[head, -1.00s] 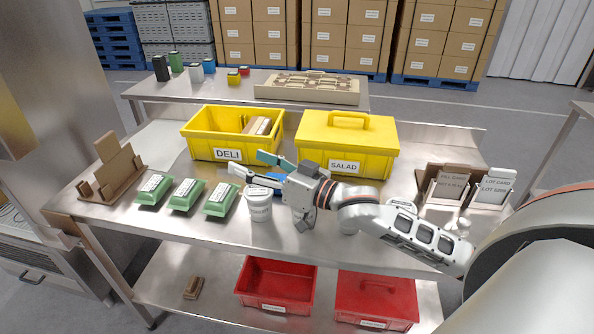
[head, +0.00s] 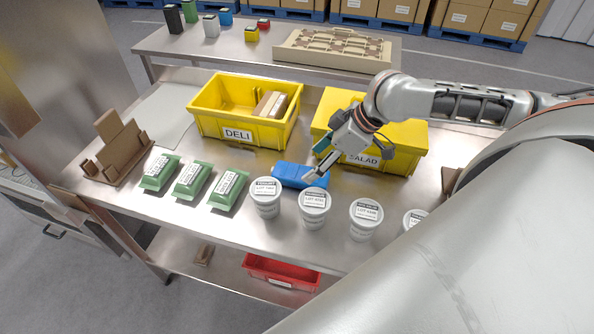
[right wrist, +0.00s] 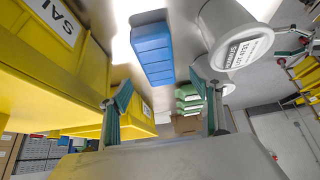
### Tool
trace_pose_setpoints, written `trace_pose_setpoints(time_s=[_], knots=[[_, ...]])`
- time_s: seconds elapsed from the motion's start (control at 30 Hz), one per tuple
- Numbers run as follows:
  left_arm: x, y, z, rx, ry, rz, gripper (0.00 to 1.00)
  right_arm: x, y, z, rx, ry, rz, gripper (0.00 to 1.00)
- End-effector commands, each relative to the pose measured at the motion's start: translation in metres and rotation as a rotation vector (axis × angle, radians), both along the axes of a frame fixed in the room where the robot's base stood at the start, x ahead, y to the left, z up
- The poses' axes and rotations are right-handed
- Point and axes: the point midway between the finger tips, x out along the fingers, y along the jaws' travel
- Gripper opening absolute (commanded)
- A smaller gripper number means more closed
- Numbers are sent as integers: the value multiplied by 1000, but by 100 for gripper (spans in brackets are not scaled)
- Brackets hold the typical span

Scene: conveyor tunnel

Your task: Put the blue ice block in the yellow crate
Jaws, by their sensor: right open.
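The blue ice block (head: 300,176) lies flat on the steel table, behind the white tubs and in front of the yellow crates. It also shows in the right wrist view (right wrist: 152,50), beyond the open fingers. My right gripper (head: 317,159) is open and empty, just above and right of the block, apart from it. Its two fingers frame the wrist view (right wrist: 162,98). The open yellow DELI crate (head: 212,122) holds a few cartons at its right end. The yellow SALAD crate (head: 408,165) has a lid on and is partly hidden by my right arm. My left gripper is not in view.
White labelled tubs (head: 314,207) stand in a row close in front of the block. Green packs (head: 192,181) and a brown card stand (head: 120,150) are on the left. A red bin (head: 282,273) sits on the shelf below.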

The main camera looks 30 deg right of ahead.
Motion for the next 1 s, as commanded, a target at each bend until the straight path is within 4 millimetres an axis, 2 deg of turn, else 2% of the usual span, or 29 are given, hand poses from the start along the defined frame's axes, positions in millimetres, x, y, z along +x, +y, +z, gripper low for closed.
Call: trace_pose_setpoints(time_s=[0.37, 0.7, 1.0], knots=[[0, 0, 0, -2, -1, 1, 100, 14, 11, -27, 4, 0, -1, 64], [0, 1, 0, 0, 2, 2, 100, 32, 22, -60, 3, -1, -3, 64], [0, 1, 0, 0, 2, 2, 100, 33, 23, -63, 2, -2, -2, 64]])
